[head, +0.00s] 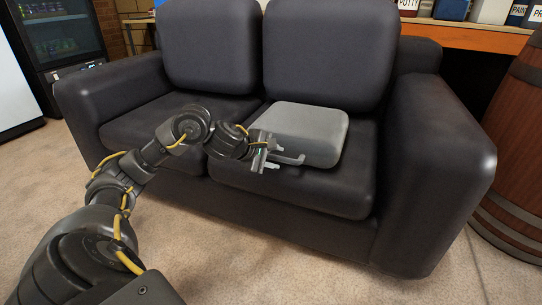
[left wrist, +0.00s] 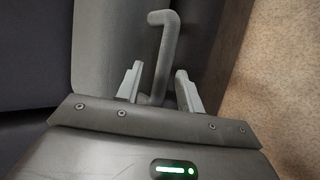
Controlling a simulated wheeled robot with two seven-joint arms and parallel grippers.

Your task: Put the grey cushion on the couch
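The grey cushion (head: 312,131) lies flat on the right seat of the dark couch (head: 437,150). A grey handle sticks out from its front side; the handle (left wrist: 162,50) also shows in the left wrist view, in front of the cushion's side (left wrist: 108,40). My left gripper (head: 272,156) is at the cushion's front left, by the handle. In the left wrist view its two fingers (left wrist: 158,88) stand apart, one on each side of the handle bar, with gaps on both sides. My right gripper is not in view.
A wooden barrel (head: 520,130) stands close to the couch's right arm. A drinks fridge (head: 62,45) is at the back left. A shelf (head: 470,37) with several containers is behind the couch. The left seat (head: 160,122) is empty, and carpet (head: 300,275) lies open in front.

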